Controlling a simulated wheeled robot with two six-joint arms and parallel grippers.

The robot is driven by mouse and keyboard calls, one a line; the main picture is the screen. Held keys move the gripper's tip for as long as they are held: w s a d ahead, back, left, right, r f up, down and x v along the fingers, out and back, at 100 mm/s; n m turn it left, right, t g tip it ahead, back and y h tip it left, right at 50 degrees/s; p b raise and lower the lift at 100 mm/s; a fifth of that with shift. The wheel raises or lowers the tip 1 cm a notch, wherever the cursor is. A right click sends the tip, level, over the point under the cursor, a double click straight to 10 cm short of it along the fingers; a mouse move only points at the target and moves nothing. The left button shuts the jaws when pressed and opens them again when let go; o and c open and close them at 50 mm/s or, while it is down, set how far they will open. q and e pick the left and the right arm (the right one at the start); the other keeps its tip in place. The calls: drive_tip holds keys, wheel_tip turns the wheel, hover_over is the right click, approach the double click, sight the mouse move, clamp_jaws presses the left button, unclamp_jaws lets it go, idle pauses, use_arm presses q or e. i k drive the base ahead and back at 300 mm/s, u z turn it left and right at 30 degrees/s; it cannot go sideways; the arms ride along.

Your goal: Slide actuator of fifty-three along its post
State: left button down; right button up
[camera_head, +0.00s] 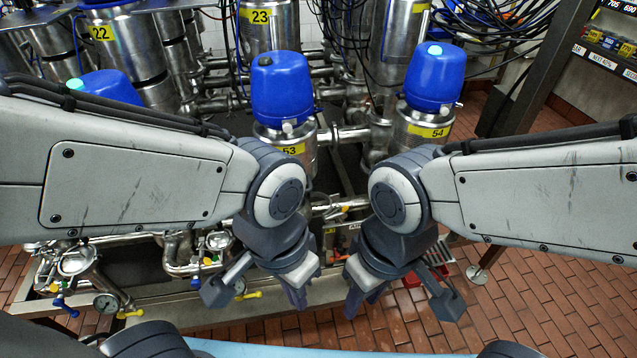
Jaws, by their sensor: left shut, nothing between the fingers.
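The actuator of fifty-three is a blue domed cap (281,88) on top of a steel valve post (304,155). The post's yellow label 53 (291,150) is partly hidden by my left arm. The cap sits upright on its post, and its top button is dark. My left gripper (297,298) is shut and empty, pointing down in front of and below the post. My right gripper (358,303) points down just to its right. I cannot tell whether its fingers are apart. Neither gripper touches the actuator.
Valve 54's blue actuator (435,75), with a lit top, stands to the right. Another blue cap (108,86) stands at left, partly behind my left arm. Posts 22 (101,48) and 23 (268,30) are behind. Pipes, gauges and black cables crowd the frame. Brick floor (540,290) is open at lower right.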

sight(281, 89)
drive_tip(key=u, duration=1.95)
drive_tip(key=k, duration=0.5)
drive_tip(key=z, duration=1.45)
